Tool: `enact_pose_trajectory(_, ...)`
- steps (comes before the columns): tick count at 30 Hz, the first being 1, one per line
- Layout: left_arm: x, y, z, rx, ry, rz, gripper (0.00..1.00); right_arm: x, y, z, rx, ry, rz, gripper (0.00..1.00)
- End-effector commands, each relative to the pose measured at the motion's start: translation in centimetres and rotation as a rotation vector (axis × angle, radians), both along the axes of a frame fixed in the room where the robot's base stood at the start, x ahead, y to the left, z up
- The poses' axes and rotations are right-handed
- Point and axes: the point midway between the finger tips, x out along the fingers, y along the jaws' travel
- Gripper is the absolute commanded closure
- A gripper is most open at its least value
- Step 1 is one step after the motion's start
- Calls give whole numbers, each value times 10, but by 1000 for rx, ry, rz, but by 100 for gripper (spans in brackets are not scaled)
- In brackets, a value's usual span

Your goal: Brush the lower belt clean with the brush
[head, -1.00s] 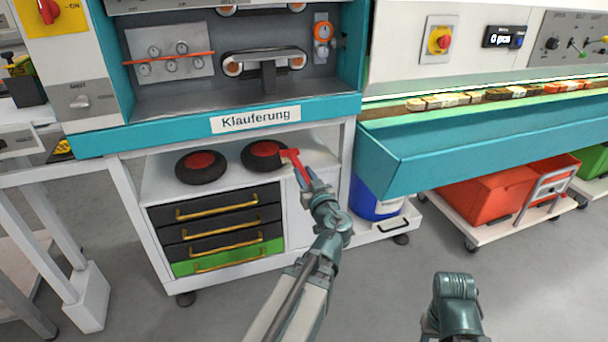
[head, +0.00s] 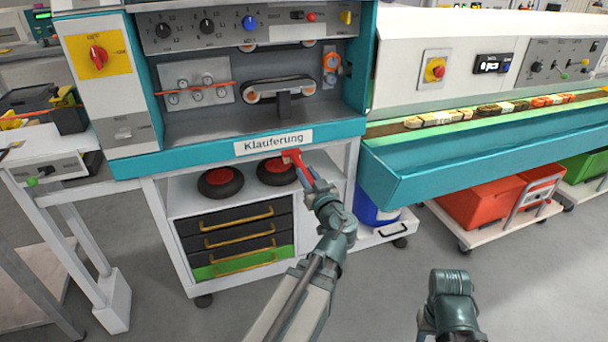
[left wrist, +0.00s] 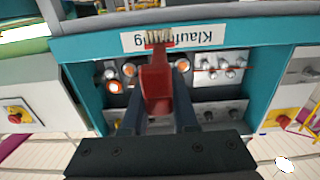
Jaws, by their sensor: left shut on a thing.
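My left gripper (head: 309,182) is shut on a red brush (head: 292,158), held in front of the teal front edge of the machine, just below and right of the "Klauferung" label. In the left wrist view the red brush (left wrist: 158,82) lies between the dark fingers (left wrist: 160,115), its pale bristles pointing at the label. The lower belt (head: 282,89) is a dark loop on two rollers inside the machine bay, apart from the brush. The upper belt (head: 278,46) is partly cut off by the panel above. My right arm (head: 452,300) shows at the bottom, its fingers out of view.
The teal edge (head: 210,158) runs across the bay's front. A teal trough (head: 470,160) juts out at the right. The bay floor (head: 200,125) is clear.

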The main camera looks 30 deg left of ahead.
Motion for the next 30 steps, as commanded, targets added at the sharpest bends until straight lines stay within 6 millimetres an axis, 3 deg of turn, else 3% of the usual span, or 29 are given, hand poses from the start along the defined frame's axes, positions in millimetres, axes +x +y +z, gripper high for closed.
enact_pose_trajectory(1,1,-3,28,0,0,-1,100,0,0,27,0,0,-1,55)
enact_pose_trajectory(18,3,-28,168,0,0,-3,100,-1,1,168,2,2,-7,55)
enact_pose_trajectory(24,3,-34,200,0,0,-2,100,-1,1,199,3,2,-9,55)
enact_pose_trajectory(30,3,-38,213,0,0,-3,100,-1,1,212,3,3,-9,55)
